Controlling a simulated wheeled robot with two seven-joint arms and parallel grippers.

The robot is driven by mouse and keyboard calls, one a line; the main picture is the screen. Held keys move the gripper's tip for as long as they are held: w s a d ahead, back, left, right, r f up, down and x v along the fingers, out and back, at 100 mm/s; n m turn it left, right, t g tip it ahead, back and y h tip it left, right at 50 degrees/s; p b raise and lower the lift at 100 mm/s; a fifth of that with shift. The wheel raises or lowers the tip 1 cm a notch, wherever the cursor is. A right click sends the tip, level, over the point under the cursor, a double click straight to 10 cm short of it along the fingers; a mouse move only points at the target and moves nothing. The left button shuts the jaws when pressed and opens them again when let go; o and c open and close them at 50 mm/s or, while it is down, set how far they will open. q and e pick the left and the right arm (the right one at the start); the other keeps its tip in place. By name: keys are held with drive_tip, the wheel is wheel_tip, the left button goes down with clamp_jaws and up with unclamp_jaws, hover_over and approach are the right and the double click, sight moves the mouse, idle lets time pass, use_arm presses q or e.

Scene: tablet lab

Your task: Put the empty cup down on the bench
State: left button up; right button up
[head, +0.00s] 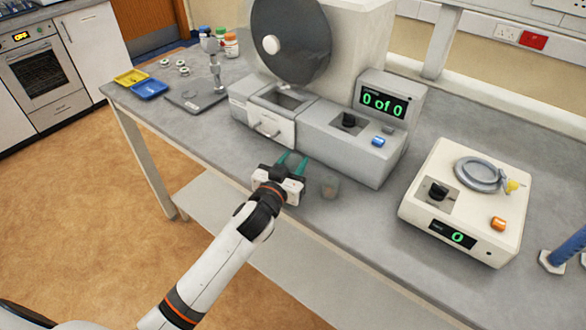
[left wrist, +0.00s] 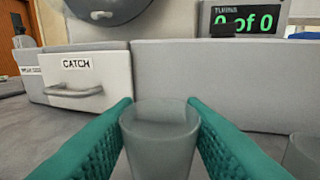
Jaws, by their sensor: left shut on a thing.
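My left gripper (head: 291,163) is at the bench's front edge area, in front of the grey machine. In the left wrist view its teal fingers are shut on a clear, frosted cup (left wrist: 162,145). The cup is upright, and nothing distinct shows inside it. Its base is cut off, so I cannot tell whether it touches the bench (head: 385,222). In the head view the held cup is hard to make out between the fingers. A second small cup (head: 330,187) stands on the bench just right of the gripper; it also shows at the wrist view's right edge (left wrist: 303,155). My right gripper is out of view.
The grey machine (head: 340,142) with a CATCH drawer (left wrist: 88,78) and a "0 of 0" display stands behind the gripper. A cream device (head: 462,222) with a ring stands right. Yellow (head: 131,77) and blue (head: 149,89) trays lie left. Bare bench lies left of the gripper.

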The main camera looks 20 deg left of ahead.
use_arm(q)
drive_tip(key=shift+f, duration=0.9)
drive_tip(key=shift+f, duration=0.2)
drive_tip(key=o, duration=0.8)
drive_tip(key=shift+r, duration=0.1)
drive_tip(key=shift+s+r, duration=0.1)
drive_tip(key=shift+r, duration=0.05)
drive_tip(key=s, duration=0.4)
drive_tip(key=s+a+b, duration=0.1)
drive_tip(key=s, duration=0.6)
drive_tip(key=shift+s+a+r, duration=0.2)
drive_tip(key=shift+s+r, duration=0.1)
drive_tip(key=shift+s, duration=0.1)
